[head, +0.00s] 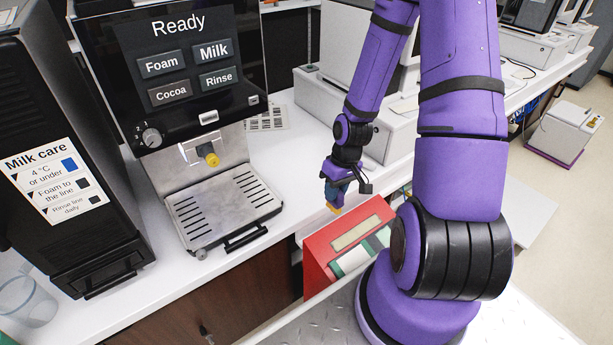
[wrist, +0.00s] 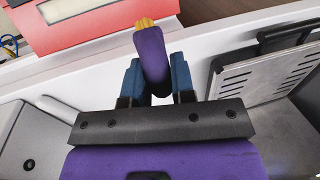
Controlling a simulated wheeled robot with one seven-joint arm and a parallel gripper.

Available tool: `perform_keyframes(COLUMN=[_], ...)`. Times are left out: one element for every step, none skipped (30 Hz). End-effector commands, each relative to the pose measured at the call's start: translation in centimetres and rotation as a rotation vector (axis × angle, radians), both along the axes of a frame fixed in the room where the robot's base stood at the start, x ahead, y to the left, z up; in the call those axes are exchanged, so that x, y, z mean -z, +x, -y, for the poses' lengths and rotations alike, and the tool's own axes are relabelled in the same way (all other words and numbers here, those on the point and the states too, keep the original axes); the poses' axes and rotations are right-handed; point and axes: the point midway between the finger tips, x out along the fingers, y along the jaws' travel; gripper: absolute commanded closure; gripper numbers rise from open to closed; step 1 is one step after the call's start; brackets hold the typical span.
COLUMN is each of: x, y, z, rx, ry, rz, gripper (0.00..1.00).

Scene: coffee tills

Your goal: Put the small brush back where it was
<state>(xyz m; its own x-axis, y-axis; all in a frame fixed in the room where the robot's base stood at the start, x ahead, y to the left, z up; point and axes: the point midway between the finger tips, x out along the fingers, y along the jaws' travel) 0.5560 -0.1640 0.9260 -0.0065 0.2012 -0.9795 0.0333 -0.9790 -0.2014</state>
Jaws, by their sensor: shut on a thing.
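The small brush (wrist: 151,55) has a purple handle and a yellow tip in the wrist view. My gripper (wrist: 156,80) is shut on it, with a blue finger on each side of the handle. The yellow tip points away from my wrist. In the head view my gripper (head: 337,193) hangs over the counter's front edge, just behind the red box (head: 316,247). The brush's yellow tip (head: 335,210) shows below the fingers there; most of its handle is hidden. The brush appears clear of the counter, though its exact height is hard to tell.
The coffee machine (head: 183,75), with its slotted drip tray (head: 222,208), stands left of my gripper. A milk care unit (head: 55,150) and a clear cup (head: 25,300) are further left. A till (head: 350,125) stands behind my gripper.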

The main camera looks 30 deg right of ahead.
Motion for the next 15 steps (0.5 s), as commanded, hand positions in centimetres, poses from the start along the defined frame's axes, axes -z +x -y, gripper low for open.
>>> perform_keyframes(x=[0.1,0.2,0.3,0.4,0.4,0.5,0.6,0.6,0.7,0.8,0.9,0.9,1.0,1.1,1.1], y=[1.2,1.9,2.8,3.5,4.2,5.0,5.7,6.4,7.3,7.9,8.6,9.4,10.0,10.6,11.2], z=[0.3,0.4,0.7,0.8,1.0,1.3,1.4,1.6,1.8,2.0,2.2,2.4,2.5,2.7,2.8], rx=[0.0,-0.001,-0.001,-0.001,-0.001,-0.001,0.0,0.0,0.0,0.001,0.001,0.001,0.001,0.001,0.001], ry=[-0.001,-0.001,-0.001,0.0,-0.001,-0.001,-0.001,-0.001,0.0,0.0,0.0,0.0,0.0,0.0,0.0], rz=[0.004,0.003,0.005,0.003,0.004,0.004,0.003,0.005,0.003,0.004,0.004,0.004,0.004,0.003,0.003], gripper=[0.95,0.95,0.95,0.95,0.95,0.95,0.95,0.95,0.95,0.95,0.95,0.95,0.95,0.95,0.95])
